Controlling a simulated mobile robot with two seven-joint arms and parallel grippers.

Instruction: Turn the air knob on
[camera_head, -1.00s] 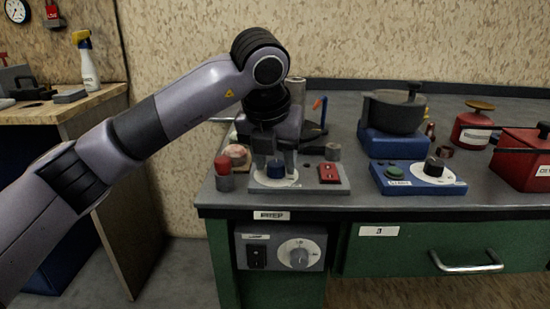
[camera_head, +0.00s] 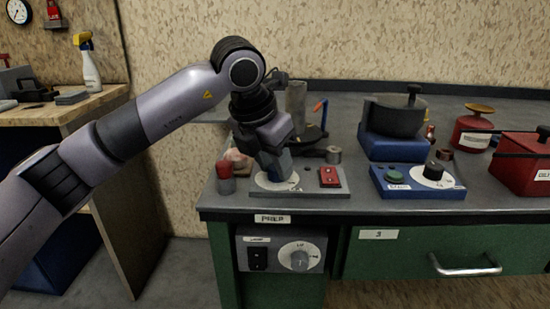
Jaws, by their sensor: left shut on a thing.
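A grey control panel (camera_head: 315,191) lies on the bench top near its front left corner. It carries a white round dial plate (camera_head: 277,183) and a red switch (camera_head: 329,176). My left gripper (camera_head: 276,173) reaches down over the dial plate and is shut on the blue knob there. The gripper is tilted and turned, and its fingers mostly hide the knob. The panel's lettering is too small to read, so I cannot tell whether this is the air knob. My right gripper is not in view.
A red-topped cylinder (camera_head: 225,178) stands left of the panel.

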